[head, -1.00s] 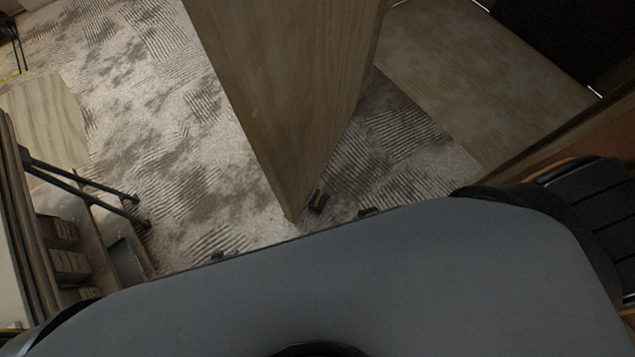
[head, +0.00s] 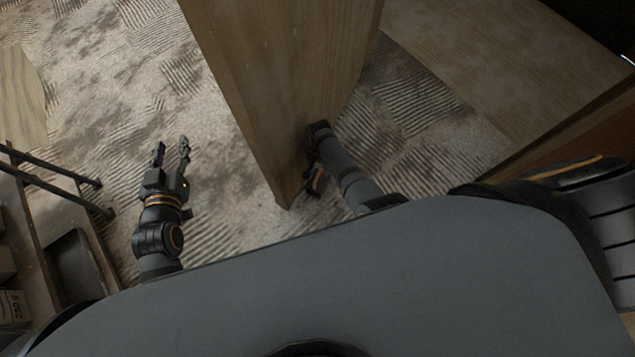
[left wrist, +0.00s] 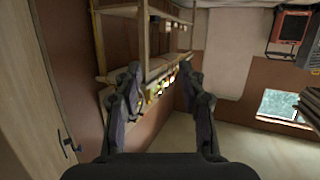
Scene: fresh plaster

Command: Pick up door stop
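The wooden door (head: 262,90) stands on the carpet in the head view. My right arm reaches down along its right face near the bottom edge. A small dark and orange shape (head: 316,180) shows there below my right wrist. I cannot tell whether it is the door stop, part of my right gripper, or both. The right fingers are not clear. My left gripper (head: 171,148) is open and empty above the carpet, left of the door. Its spread fingers (left wrist: 160,75) also show in the left wrist view with nothing between them.
A shelf unit with dark rails (head: 52,176) stands at the left of the head view. The left wrist view shows wooden shelves (left wrist: 140,45), a window (left wrist: 283,105) and a door handle (left wrist: 68,145).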

